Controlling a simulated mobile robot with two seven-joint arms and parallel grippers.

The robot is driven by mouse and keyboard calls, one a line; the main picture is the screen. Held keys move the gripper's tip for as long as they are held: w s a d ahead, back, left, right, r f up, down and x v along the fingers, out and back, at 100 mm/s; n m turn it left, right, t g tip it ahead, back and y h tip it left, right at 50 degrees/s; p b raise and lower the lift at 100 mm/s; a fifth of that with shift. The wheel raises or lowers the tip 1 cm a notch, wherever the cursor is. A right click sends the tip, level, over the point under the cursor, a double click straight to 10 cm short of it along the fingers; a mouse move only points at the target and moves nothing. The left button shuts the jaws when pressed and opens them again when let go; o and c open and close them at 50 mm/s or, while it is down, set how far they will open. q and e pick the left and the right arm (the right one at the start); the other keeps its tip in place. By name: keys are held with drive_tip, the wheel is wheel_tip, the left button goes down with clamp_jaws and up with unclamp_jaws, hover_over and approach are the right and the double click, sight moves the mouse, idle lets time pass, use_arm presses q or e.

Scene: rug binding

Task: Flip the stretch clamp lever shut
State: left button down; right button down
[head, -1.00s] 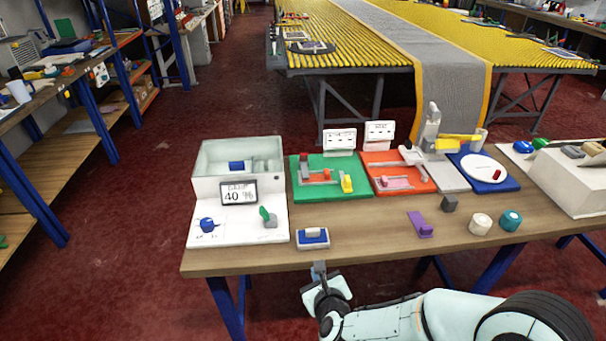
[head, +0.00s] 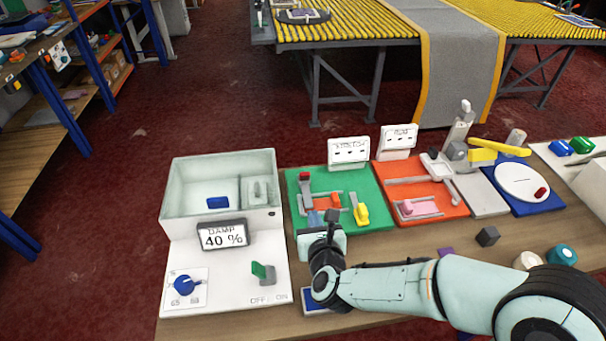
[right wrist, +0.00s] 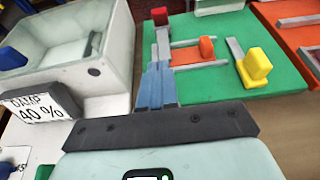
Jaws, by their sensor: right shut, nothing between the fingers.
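My right gripper (head: 315,218) is shut and empty over the board's front left edge. In the right wrist view its fingertips (right wrist: 157,72) point toward the lever's near end; contact cannot be told. My left gripper is out of view.
The white damp box (head: 220,180) stands close at left, with its 40 % display (head: 223,235). The orange board (head: 430,183) is close at right. A blue-topped piece (head: 314,300) is partly hidden under my right arm. A dark cube (head: 487,236) lies farther right.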

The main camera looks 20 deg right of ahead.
drive_tip(key=shift+s, duration=0.25)
drive_tip(key=p, duration=0.1)
approach(303, 177)
drive_tip(key=f, duration=0.1)
drive_tip(key=w+f, duration=0.1)
drive_tip(key=f, duration=0.2)
drive_tip(key=shift+w+d+f, duration=0.1)
drive_tip(key=shift+w+d, duration=0.2)
drive_tip(key=shift+w, duration=0.05)
drive_tip(key=shift+w+d+r+p, duration=0.15)
drive_tip(key=shift+w+r+p, duration=0.2)
drive_tip(key=shift+w, duration=0.25)
drive_tip(key=shift+w+d+r+p, duration=0.2)
drive_tip(key=shift+w+p, duration=0.1)
drive_tip(key=shift+w, duration=0.3)
drive_tip(key=shift+w+d+r+p, duration=0.1)
drive_tip(key=shift+w+r+p, duration=0.2)
drive_tip(key=shift+w, duration=0.4)
drive_tip(key=shift+w+r+p, duration=0.1)
drive_tip(key=shift+r+p, duration=0.1)
drive_tip(key=shift+p, duration=0.15)
drive_tip(key=shift+w+g, duration=0.1)
drive_tip(key=shift+g, duration=0.2)
